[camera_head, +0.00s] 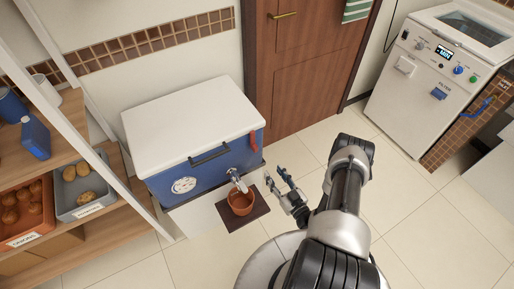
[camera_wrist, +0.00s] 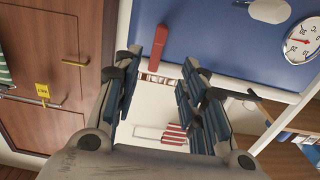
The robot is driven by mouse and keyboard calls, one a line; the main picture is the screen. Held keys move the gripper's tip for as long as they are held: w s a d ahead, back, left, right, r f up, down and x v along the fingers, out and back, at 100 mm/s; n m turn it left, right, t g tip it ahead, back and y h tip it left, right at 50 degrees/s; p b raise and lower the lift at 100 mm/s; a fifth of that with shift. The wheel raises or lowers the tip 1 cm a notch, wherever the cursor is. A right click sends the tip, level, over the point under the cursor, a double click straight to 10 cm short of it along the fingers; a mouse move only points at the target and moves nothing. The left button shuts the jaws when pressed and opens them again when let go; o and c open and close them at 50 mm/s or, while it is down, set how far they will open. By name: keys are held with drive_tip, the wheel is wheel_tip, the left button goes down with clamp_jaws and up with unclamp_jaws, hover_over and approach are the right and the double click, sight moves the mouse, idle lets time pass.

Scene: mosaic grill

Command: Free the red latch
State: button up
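The red latch (camera_head: 253,141) sits at the right end of the blue cooler box (camera_head: 222,158), just under its white lid (camera_head: 190,112). The lid lies flat on the box. My gripper (camera_head: 277,180) is open and empty, in front of and below the latch at the box's right end. In the wrist view the red latch (camera_wrist: 157,48) shows near the left fingertip of my gripper (camera_wrist: 165,60). The latch appears to be beyond the fingers; I cannot tell how large the gap is.
A spigot (camera_head: 238,181) juts from the box's front above a terracotta pot (camera_head: 241,203) on a dark mat. A dark handle (camera_head: 209,154) crosses the box front. A shelf with potato bins stands left, a brown door (camera_head: 310,95) behind.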

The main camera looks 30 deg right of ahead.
sight(256, 149)
drive_tip(key=w+b, duration=0.1)
drive_tip(key=w, duration=0.4)
drive_tip(key=w+b, duration=0.1)
drive_tip(key=w, duration=0.4)
drive_tip(key=w+b, duration=0.1)
drive_tip(key=w, duration=0.4)
drive_tip(key=shift+w+a, duration=0.1)
drive_tip(key=shift+a, duration=0.15)
clamp_jaws()
